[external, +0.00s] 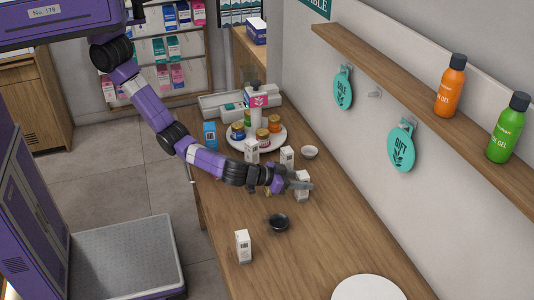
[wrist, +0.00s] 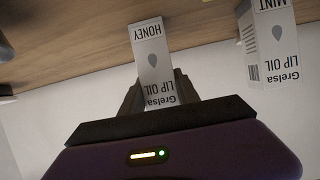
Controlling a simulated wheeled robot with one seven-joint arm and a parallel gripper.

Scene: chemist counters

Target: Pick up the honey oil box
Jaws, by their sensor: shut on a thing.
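The honey lip oil box (wrist: 152,60) is a slim white carton, upside down in the wrist view, with HONEY and a grey drop on its face. My gripper (wrist: 155,92) is shut on it, one dark finger on each side. In the external view my gripper (external: 296,187) reaches in from the left over the wooden counter, and the white box (external: 302,178) shows upright at its fingers. I cannot tell whether the box's base touches the counter.
A mint lip oil box (wrist: 267,45) stands close beside it. Other white boxes (external: 287,155) (external: 243,246), a small white bowl (external: 309,152), a dark bowl (external: 278,222) and a round tray (external: 272,149) with jars stand on the counter. A wall shelf (external: 400,85) runs along the right.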

